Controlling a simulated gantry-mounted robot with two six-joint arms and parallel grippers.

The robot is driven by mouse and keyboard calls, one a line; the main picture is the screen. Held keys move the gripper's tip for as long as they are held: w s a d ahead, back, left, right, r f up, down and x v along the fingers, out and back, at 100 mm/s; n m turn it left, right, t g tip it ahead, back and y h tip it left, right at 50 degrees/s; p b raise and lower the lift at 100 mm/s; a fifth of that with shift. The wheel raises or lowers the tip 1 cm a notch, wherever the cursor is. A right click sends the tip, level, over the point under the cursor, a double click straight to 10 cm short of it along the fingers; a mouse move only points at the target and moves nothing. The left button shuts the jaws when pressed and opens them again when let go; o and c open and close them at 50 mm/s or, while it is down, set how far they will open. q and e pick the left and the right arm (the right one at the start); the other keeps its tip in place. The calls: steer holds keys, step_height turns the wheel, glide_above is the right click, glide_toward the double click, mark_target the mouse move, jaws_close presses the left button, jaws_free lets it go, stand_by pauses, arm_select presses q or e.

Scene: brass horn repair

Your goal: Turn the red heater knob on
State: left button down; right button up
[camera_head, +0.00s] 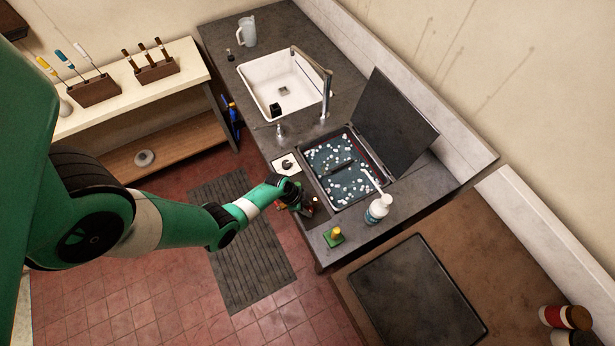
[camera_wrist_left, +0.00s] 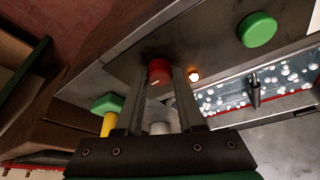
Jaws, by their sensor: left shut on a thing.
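The red heater knob (camera_wrist_left: 159,72) sits on the grey front panel, between the two fingertips of my left gripper (camera_wrist_left: 168,84) in the wrist view. The gripper is shut on it. A small round light (camera_wrist_left: 194,76) glows orange-white just right of the knob. A green round knob (camera_wrist_left: 257,29) is further right on the same panel. In the head view my left gripper (camera_head: 304,206) is at the counter's front edge, beside the bath (camera_head: 325,190), and hides the red knob. My right gripper is in neither view.
The bath holds water with white foam; its dark lid (camera_head: 394,122) stands open behind. A white bottle (camera_head: 378,208) and a green-and-yellow object (camera_head: 334,236) stand on the counter to the right. A sink (camera_head: 281,83) with a tall tap is further left.

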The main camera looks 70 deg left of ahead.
arm_select(q)
steer(key=shift+m, duration=0.5)
steer(key=c, duration=0.5)
jaws_free()
